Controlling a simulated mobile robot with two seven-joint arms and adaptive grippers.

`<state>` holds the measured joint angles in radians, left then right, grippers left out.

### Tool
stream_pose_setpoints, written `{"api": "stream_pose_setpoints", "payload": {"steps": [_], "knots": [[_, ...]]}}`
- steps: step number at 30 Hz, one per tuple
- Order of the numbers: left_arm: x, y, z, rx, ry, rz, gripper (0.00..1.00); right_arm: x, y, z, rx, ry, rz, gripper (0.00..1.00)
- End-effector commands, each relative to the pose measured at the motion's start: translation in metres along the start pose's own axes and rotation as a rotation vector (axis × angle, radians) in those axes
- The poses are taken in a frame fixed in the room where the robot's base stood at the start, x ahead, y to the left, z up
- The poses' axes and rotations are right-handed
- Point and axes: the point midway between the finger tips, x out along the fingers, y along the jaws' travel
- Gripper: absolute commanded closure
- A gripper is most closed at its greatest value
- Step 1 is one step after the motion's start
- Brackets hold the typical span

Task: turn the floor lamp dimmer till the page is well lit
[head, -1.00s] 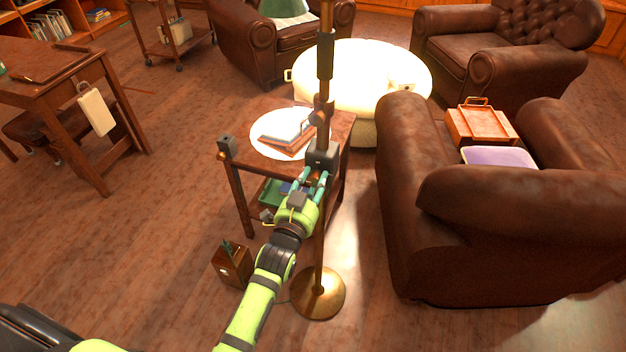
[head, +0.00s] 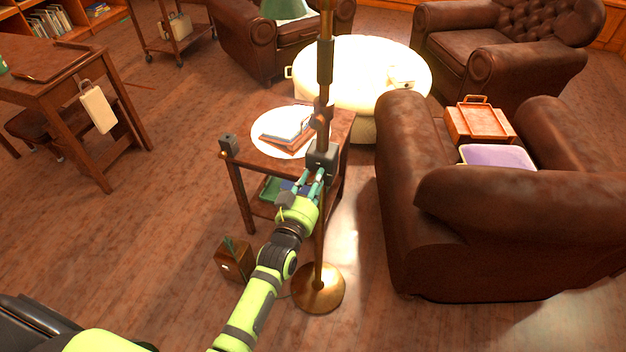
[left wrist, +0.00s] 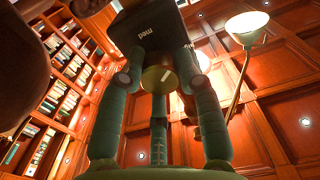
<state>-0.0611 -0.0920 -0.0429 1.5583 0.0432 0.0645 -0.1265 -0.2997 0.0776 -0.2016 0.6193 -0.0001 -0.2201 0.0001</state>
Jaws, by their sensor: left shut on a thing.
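The floor lamp's brass pole (head: 319,232) rises from a round brass base (head: 318,289) on the floor. A dark dimmer box (head: 322,160) is fixed partway up the pole; in the left wrist view the box (left wrist: 146,27) carries pale lettering. Its round brass dimmer knob (left wrist: 160,80) has a white mark, tilted off vertical. My left gripper (head: 316,180) is shut on the knob, fingers on either side of it. A book (head: 290,128) lies on the small side table (head: 262,162) inside a bright round patch of light; its page print is too small to read. My right gripper is out of view.
A leather armchair (head: 500,235) stands close on the right, with an orange case (head: 480,123) and a lilac-topped item on it. A brightly lit round ottoman (head: 350,75) stands behind the table. A wooden box (head: 234,260) sits on the floor left of the lamp base.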

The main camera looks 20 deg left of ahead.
Motion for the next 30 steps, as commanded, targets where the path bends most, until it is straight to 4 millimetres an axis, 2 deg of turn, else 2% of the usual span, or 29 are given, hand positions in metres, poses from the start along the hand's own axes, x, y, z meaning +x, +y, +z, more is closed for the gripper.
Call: {"api": "stream_pose_setpoints", "payload": {"steps": [1, 13, 14, 15, 25, 30], "knots": [[0.003, 0.0, -0.01, -0.007, 0.023, -0.001, 0.98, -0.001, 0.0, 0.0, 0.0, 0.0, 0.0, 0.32], [0.003, -0.001, -0.01, -0.012, 0.023, -0.002, 0.98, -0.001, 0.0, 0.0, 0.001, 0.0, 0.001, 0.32], [0.003, -0.001, -0.01, -0.012, 0.024, -0.002, 0.57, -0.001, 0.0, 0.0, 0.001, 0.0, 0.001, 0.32], [0.003, -0.001, -0.01, -0.012, 0.024, -0.002, 0.42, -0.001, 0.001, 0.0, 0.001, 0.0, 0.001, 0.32], [0.001, -0.001, -0.004, -0.011, 0.011, -0.001, 0.42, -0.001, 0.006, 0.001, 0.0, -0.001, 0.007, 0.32], [-0.016, 0.0, -0.002, -0.011, 0.007, -0.001, 0.42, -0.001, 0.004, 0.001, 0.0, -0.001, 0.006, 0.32]]}}
